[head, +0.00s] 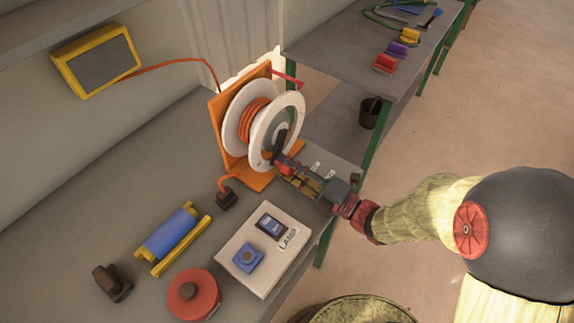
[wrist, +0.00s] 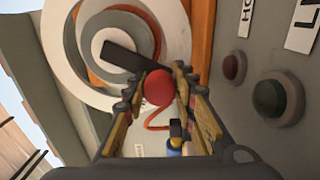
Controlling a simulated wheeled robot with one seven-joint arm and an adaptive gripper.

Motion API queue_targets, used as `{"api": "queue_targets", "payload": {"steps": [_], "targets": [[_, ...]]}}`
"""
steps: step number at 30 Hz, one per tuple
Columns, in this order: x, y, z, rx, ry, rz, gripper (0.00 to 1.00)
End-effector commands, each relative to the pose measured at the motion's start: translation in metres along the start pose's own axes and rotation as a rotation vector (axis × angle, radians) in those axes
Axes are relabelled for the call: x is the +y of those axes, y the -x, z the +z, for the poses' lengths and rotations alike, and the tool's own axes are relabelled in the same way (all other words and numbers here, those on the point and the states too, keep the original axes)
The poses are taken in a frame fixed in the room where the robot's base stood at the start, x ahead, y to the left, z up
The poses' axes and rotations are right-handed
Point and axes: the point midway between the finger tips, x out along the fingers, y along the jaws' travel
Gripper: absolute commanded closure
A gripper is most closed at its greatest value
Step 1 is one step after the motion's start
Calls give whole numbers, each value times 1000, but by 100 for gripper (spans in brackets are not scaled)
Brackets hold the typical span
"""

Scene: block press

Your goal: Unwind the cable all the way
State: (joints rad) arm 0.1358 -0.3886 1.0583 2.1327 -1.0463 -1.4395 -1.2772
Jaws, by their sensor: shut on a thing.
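A cable reel with white discs (head: 240,122) stands in an orange stand (head: 218,130) on the bench. Several turns of orange cable (head: 256,114) show between its discs. The reel's dark crank (head: 279,145) ends in a red knob (wrist: 158,87). My gripper (head: 284,169) is shut on the red knob, with a finger on each side in the wrist view. In the head view the fingers mostly hide the knob. An orange cable end leads from the stand's foot to a dark plug (head: 227,199) on the bench.
A grey lamp box (head: 255,280), a blue roller in a yellow cradle (head: 172,236), a red round thing (head: 194,295) and a dark block (head: 112,283) lie in front. A yellow-framed panel (head: 97,60) is on the wall. A side shelf (head: 345,40) is behind.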

Motion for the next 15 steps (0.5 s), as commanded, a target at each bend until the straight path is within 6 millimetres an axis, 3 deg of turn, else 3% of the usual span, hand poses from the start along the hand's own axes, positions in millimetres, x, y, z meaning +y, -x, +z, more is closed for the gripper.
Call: {"api": "queue_targets", "payload": {"steps": [5,6,15], "targets": [[-4,1,-1,-1,-7,-8,100],[-4,1,-1,-1,-7,-8,72],[-2,0,0,-1,-4,-4,55]]}}
